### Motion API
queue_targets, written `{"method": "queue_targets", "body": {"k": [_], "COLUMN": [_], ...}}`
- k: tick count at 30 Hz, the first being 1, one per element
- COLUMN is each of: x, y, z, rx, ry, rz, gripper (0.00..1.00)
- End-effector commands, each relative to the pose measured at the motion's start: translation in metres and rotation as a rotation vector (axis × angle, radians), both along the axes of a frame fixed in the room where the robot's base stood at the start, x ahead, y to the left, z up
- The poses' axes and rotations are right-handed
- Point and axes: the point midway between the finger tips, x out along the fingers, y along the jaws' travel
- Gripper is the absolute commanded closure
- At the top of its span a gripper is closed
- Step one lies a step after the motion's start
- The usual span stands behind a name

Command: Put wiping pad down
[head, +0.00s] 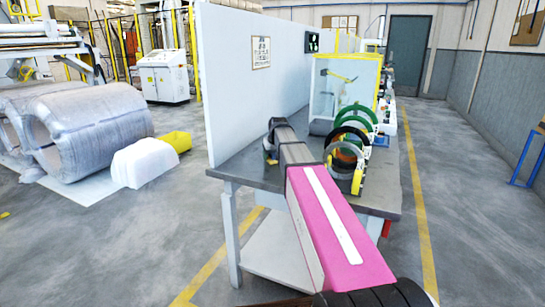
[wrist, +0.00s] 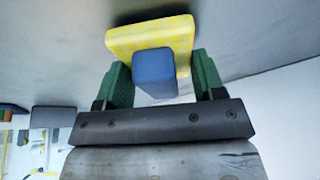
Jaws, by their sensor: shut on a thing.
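The wiping pad is a yellow slab (wrist: 130,40) with a blue block-shaped handle (wrist: 153,68), seen in the wrist view. My gripper (wrist: 160,72) has its green fingers on both sides of the blue handle and is shut on it. The yellow part lies beyond the fingertips, over a grey surface. I cannot tell whether it touches that surface. In the head view my gripper (head: 271,147) is at the left part of the grey workbench (head: 240,168), by the white panel, and my arm hides most of it.
A tall white panel (head: 235,80) stands along the bench's left edge. Several ring-shaped parts in stands (head: 345,160) fill the bench's right side. A yellow-framed clear guard (head: 345,82) stands behind.

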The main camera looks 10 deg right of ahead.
Motion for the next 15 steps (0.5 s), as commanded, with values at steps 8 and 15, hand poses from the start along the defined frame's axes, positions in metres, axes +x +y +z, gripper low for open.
{"method": "queue_targets", "body": {"k": [8,15], "x": [0.0001,0.0001], "y": [-0.0001,0.0], "z": [-0.0027,-0.0051], "rx": [0.0,0.0], "ry": [-0.001,0.0], "rz": [0.0,0.0], "gripper": [0.69,0.12]}}
